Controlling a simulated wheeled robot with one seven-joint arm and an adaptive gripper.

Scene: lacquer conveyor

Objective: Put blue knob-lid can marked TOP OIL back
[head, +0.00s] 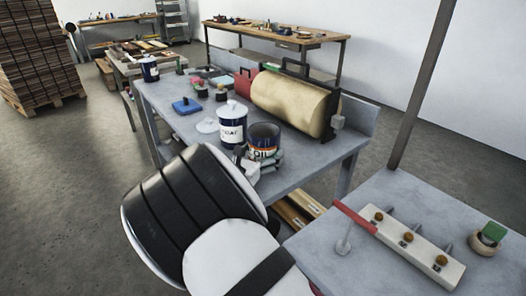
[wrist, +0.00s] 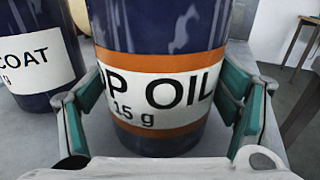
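The dark blue TOP OIL can (head: 263,138) with orange bands and a white label is upright at the near edge of the grey bench. Its top looks dark, with no knob lid visible on it. In the wrist view the can (wrist: 160,60) fills the middle. My gripper (wrist: 160,105) has its teal-padded fingers against both sides of the can, shut on it. In the head view my arm partly hides my gripper (head: 258,164). I cannot tell whether the can touches the bench.
A white-lidded COAT can (head: 231,127) stands close left of the TOP OIL can. A large tan roller (head: 290,102) is behind. A side table (head: 350,262) holds a knobbed rack.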

